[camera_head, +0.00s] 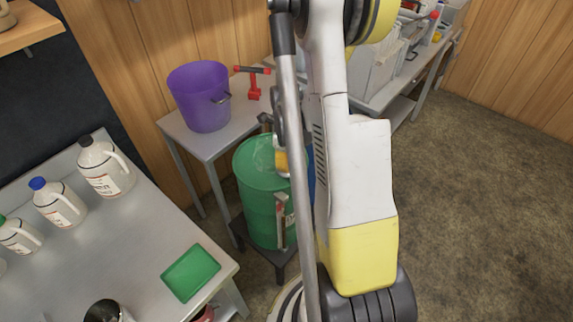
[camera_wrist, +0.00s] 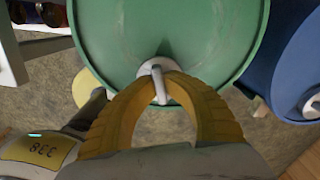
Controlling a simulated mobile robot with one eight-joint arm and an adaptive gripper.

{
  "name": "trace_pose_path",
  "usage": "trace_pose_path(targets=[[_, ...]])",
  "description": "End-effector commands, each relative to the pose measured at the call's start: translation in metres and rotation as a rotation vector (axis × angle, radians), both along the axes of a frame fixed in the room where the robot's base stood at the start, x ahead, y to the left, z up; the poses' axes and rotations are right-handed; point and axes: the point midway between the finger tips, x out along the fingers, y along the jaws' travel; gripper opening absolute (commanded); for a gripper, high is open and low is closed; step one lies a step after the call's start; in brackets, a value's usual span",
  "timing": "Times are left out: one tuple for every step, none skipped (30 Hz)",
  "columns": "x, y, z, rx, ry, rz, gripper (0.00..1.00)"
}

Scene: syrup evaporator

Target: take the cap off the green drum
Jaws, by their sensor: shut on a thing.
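The green drum (camera_head: 265,205) stands upright beside the metal table, partly behind my arm. Its round green top fills the upper part of the wrist view (camera_wrist: 200,35). A small whitish cap (camera_wrist: 160,88) sits near the drum's edge in the wrist view. My gripper (camera_wrist: 158,80) has its two yellow curved fingers shut on this cap, one on each side. In the head view my gripper (camera_head: 282,160) shows as a bit of yellow over the drum top, and the cap is hidden there. I cannot tell whether the cap is seated or lifted.
A blue drum (camera_wrist: 298,60) stands close on the right. A purple bucket (camera_head: 200,97) and a red-handled tool (camera_head: 254,86) are on the table behind. A nearer metal table holds several jugs (camera_head: 106,168) and a green tray (camera_head: 190,272). Floor at right is clear.

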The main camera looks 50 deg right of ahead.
Motion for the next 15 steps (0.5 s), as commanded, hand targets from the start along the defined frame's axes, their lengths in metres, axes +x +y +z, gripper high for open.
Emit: trace_pose_path(targets=[[0.000,0.000,0.001,0.000,-0.001,0.000,0.00],[0.000,0.000,0.002,0.000,-0.001,0.000,0.00],[0.000,0.000,0.004,0.000,-0.001,0.000,0.00],[0.001,0.000,0.006,0.000,-0.001,0.000,0.00],[0.001,0.000,0.007,0.000,-0.001,0.000,0.00],[0.001,0.000,0.010,0.000,-0.001,0.000,0.00],[0.001,0.000,0.012,0.000,-0.001,0.000,0.00],[0.001,0.000,0.013,0.000,-0.001,0.000,0.00],[0.000,0.000,0.016,0.000,-0.001,0.000,0.00],[0.000,0.000,0.017,0.000,-0.001,0.000,0.00],[0.000,0.000,0.019,0.000,-0.001,0.000,0.00],[0.000,0.000,0.021,0.000,-0.001,0.000,0.00],[0.000,0.000,0.023,0.000,-0.001,0.000,0.00],[0.000,0.000,0.025,0.000,-0.001,0.000,0.00],[0.000,0.000,0.027,0.000,-0.001,0.000,0.00]])
